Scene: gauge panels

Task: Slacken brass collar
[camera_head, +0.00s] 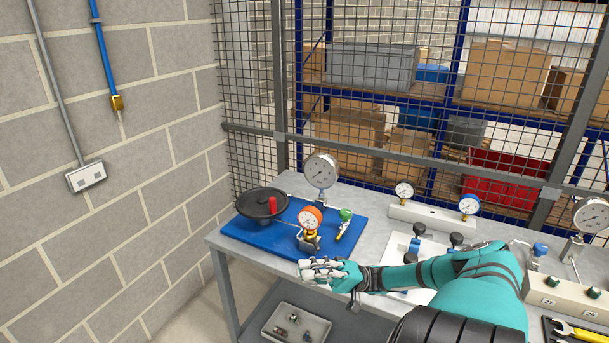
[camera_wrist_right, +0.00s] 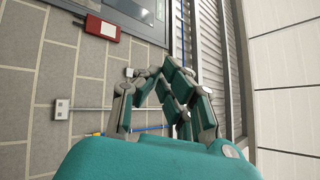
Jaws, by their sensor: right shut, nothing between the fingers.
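An orange-rimmed gauge (camera_head: 310,219) stands on the blue mat (camera_head: 262,244) at the left of the bench. A small brass-coloured collar (camera_head: 307,236) shows just below its dial, above a grey fitting; its details are too small to tell. My right gripper (camera_head: 310,268) is at the front edge of the mat, in front of and below the orange gauge, apart from the collar. Its fingers also show in the right wrist view (camera_wrist_right: 152,78), shut and empty, with the wall behind them. The collar is not in the wrist view. My left gripper is not in view.
A black round pan with a red piece (camera_head: 262,203) and a green-topped part (camera_head: 346,215) flank the orange gauge. A larger gauge (camera_head: 321,171) stands behind. Valves and gauges fill the right; a mesh fence closes the back.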

